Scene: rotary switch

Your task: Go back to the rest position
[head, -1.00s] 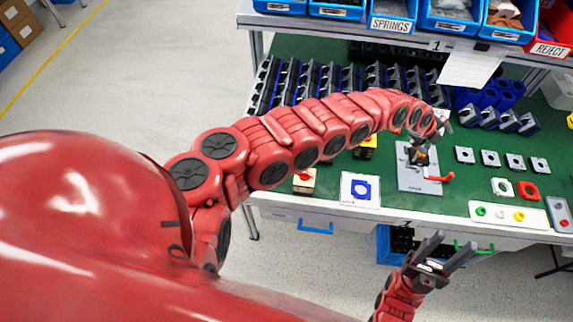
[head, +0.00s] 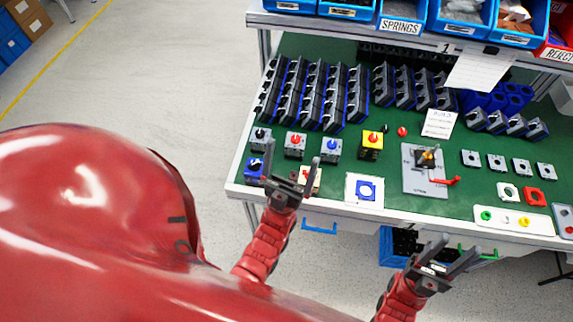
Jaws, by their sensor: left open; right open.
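My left gripper (head: 290,180) is open and empty. It is over the front edge of the green workbench (head: 395,190), with its fingers pointing toward the bench and partly hiding a cream block (head: 311,181). My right gripper (head: 447,258) is open and empty, in front of the bench and to the right. A grey fixture plate (head: 424,183) lies on the bench with a dark part with an orange piece (head: 427,158) on it and a red lever (head: 445,181) at its side. Neither gripper touches the fixture.
Several switch blocks, including a yellow one with a red knob (head: 371,143), stand behind my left gripper. Rows of dark holders (head: 315,90) fill the back. A white card with a blue square (head: 366,190) lies near the front edge. Blue bins (head: 401,14) line the shelf.

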